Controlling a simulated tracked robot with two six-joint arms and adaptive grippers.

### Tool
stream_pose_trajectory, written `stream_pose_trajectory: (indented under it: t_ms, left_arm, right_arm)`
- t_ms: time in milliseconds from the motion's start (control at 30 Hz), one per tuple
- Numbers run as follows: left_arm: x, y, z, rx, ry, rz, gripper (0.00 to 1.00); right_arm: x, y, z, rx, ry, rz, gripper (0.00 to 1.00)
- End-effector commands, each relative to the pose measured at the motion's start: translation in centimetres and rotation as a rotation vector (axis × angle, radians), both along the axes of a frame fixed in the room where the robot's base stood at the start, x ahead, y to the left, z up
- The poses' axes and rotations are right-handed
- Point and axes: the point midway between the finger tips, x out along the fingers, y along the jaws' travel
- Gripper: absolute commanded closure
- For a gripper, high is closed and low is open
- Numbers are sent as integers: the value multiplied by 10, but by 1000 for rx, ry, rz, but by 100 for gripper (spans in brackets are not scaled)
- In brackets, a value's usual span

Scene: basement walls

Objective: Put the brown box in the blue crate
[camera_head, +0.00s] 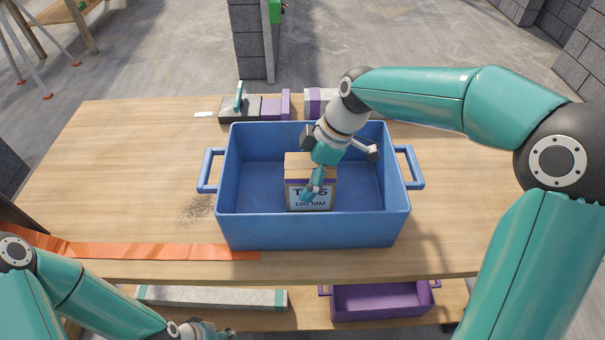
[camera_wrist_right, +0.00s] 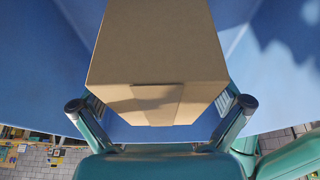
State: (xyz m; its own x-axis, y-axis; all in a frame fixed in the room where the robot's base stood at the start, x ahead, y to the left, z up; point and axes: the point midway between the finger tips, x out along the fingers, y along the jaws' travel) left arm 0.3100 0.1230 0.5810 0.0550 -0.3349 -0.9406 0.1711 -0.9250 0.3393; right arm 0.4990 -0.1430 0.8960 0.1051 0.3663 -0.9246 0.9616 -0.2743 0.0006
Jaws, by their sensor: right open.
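The blue crate (camera_head: 309,230) stands on the wooden table with a handle at each end. The brown box (camera_head: 296,170) is inside the crate, near its middle, with a printed label on its front. My right gripper (camera_head: 318,172) reaches down into the crate at the box and hides part of it. In the right wrist view the box (camera_wrist_right: 160,60) fills the upper middle, and the open fingers of my right gripper (camera_wrist_right: 160,120) show one on either side of it. My left gripper (camera_head: 205,330) is low at the bottom edge, partly cut off.
A trowel-like tool (camera_head: 238,100) and grey and purple pieces (camera_head: 270,107) lie behind the crate. An orange strap (camera_head: 160,251) runs along the table's front left. A purple crate (camera_head: 382,300) and a pale bar (camera_head: 210,297) are on the lower shelf. The table's left side is mostly clear.

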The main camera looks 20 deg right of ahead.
Motion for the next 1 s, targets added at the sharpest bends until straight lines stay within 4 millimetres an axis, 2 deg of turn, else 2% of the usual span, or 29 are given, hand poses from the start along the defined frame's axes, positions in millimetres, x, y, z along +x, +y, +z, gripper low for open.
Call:
stream_pose_trajectory:
  t_ms: [167, 600, 800, 1000]
  left_arm:
    - [0, 0, 1, 0, 0, 0, 60]
    - [0, 0, 8, 0, 0, 0, 60]
    - [0, 0, 10, 0, 0, 0, 60]
    - [0, 0, 10, 0, 0, 0, 60]
  right_arm:
    - [-1, -6, 16, 0, -4, -2, 0]
    - [-9, -36, 93, 0, -4, -1, 0]
    - [-12, -42, 108, 0, -1, 1, 0]
    - [-12, -43, 110, 0, 0, 1, 0]
